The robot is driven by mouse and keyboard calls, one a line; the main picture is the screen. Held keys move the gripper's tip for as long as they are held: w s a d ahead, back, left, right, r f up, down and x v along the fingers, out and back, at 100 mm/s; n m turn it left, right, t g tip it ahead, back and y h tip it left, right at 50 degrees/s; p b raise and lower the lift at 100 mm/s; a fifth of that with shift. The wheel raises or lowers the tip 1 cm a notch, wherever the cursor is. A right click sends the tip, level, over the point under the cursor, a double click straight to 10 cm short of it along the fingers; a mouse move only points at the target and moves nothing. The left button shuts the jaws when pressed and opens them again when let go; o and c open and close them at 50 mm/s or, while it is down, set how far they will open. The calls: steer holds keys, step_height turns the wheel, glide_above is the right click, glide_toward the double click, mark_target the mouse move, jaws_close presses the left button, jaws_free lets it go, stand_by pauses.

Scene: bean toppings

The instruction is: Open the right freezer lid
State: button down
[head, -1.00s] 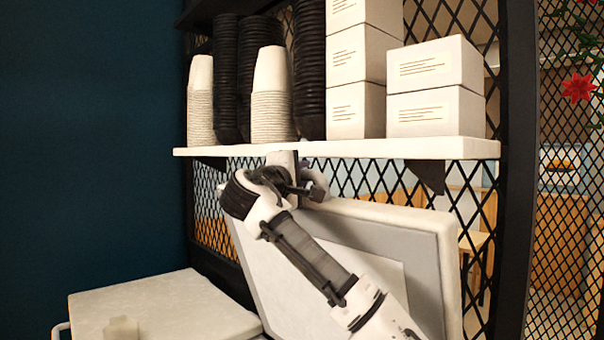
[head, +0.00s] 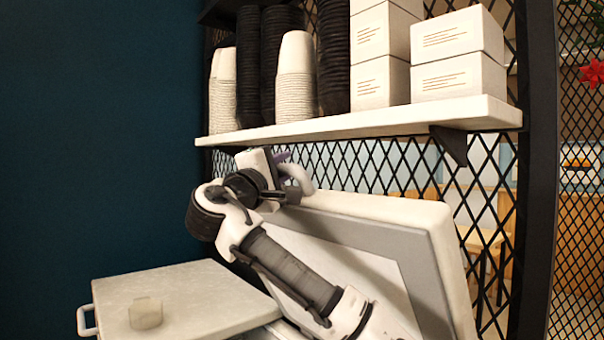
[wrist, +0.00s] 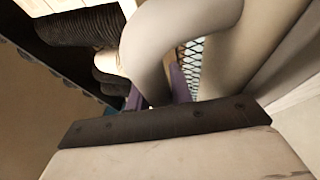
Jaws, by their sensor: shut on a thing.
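The right freezer lid (head: 423,237) is raised and tilted steeply back toward the mesh, its grey inner face showing. Its light curved handle (head: 299,177) sits at the lid's upper left edge. My gripper (head: 285,188) is at that handle and shut on it; the fingertips are partly hidden in the head view. In the wrist view the handle (wrist: 187,28) curves close up in front of my gripper (wrist: 181,90), with purple finger parts beside it. The left freezer lid (head: 205,298) lies flat and closed at lower left.
A white shelf (head: 370,125) above the lid carries stacked cups (head: 296,85), black containers and white boxes (head: 459,50). Black mesh (head: 345,165) stands behind the lid. A small translucent block (head: 146,313) rests on the left lid.

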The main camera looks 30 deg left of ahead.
steer(key=shift+s+a+f+b, duration=0.2)
steer(key=shift+s+f, duration=0.15)
steer(key=shift+s, duration=0.15)
steer(key=shift+s+a+f+b, duration=0.2)
steer(key=shift+s+f, duration=0.1)
steer(key=shift+s, duration=0.2)
steer(key=c, duration=1.5)
jaws_free()
steer(key=shift+c, duration=0.2)
steer(key=b+v, duration=0.4)
steer(key=v, duration=0.9)
steer(key=shift+s+d+f, duration=0.2)
steer(key=shift+s, duration=0.1)
